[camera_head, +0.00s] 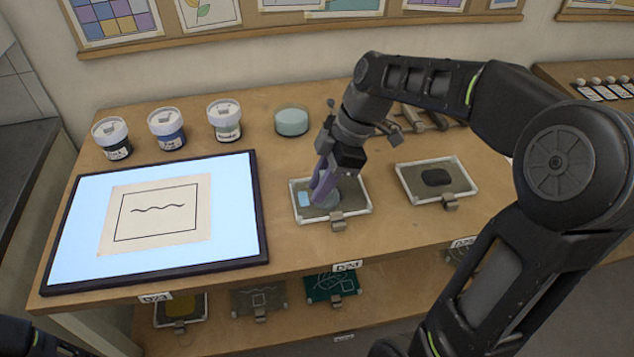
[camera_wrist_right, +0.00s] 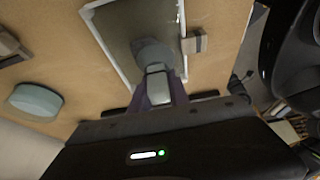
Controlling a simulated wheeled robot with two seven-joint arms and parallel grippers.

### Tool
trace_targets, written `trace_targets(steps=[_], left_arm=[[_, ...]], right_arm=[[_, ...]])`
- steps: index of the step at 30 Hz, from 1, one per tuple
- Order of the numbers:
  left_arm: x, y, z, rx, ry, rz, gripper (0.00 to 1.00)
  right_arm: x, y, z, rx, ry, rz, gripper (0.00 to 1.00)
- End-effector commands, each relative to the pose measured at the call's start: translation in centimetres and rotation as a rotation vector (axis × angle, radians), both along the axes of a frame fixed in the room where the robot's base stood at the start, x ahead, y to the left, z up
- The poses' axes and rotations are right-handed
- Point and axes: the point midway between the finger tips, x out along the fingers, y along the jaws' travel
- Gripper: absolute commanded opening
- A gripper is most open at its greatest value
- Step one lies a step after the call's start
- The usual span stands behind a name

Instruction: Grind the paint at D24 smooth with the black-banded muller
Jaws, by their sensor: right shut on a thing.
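The framed slab (camera_head: 358,207) behind the D24 label (camera_head: 347,266) has a white rim, a dark grinding surface and a small light-blue patch (camera_head: 304,198) at its left. My right gripper (camera_head: 323,185), with purple fingers, is shut on a grey muller (camera_head: 331,201) over this slab. In the right wrist view the muller (camera_wrist_right: 153,52) stands on or just above the slab (camera_wrist_right: 122,25), its pale handle (camera_wrist_right: 157,86) between the fingers. I cannot make out a black band; the fingers cover part of the handle. My left gripper is out of view.
A second framed slab (camera_head: 466,180) with a dark lump (camera_head: 436,177) lies to the right. A lit panel with a drawing (camera_head: 230,200) fills the left. Several paint jars (camera_head: 166,128) and a pale green round pot (camera_head: 291,121) stand behind. More mullers or tools (camera_head: 424,118) lie behind my right arm.

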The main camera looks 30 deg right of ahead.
Motion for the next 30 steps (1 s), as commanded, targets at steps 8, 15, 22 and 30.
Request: trace_targets(steps=[8,15,22,30], left_arm=[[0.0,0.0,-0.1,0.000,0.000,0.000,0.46],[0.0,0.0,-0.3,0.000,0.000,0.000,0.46],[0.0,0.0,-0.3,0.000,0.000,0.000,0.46],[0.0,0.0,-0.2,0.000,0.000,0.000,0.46]], right_arm=[[-0.4,-0.3,-0.4,-0.001,0.012,0.000,0.00],[-0.9,-1.7,-0.4,-0.002,0.012,-0.002,0.00],[-1.0,-2.0,-0.4,-0.002,0.012,0.000,0.00],[-0.8,-2.4,-0.3,-0.002,0.012,-0.001,0.00]])
